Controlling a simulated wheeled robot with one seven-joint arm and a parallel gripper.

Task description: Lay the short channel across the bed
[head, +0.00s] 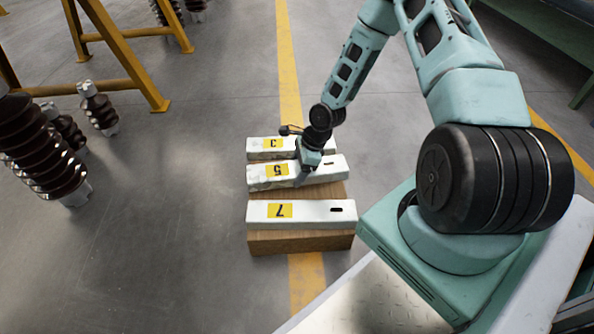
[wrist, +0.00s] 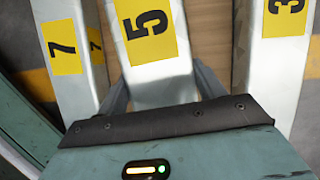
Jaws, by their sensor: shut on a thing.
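Three white channels with yellow number labels lie side by side over a wooden bed (head: 300,243): channel 3 (head: 306,144) at the back, channel 5 (head: 327,169) in the middle, channel 7 (head: 315,208) at the front. My gripper (head: 306,174) is shut on channel 5, right of its label. In the wrist view, channel 5 (wrist: 158,80) runs between the two fingers, with channel 7 (wrist: 65,85) left and channel 3 (wrist: 268,70) right. Channel 5 lies slightly askew to channel 7. I cannot tell whether it touches the bed. Which channel is the short one is not clear.
Brown ribbed insulators (head: 40,150) stand on the floor at left, near a yellow frame (head: 125,55). A yellow floor line (head: 288,70) runs behind the bed. The grey floor (head: 180,240) left of the bed is clear.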

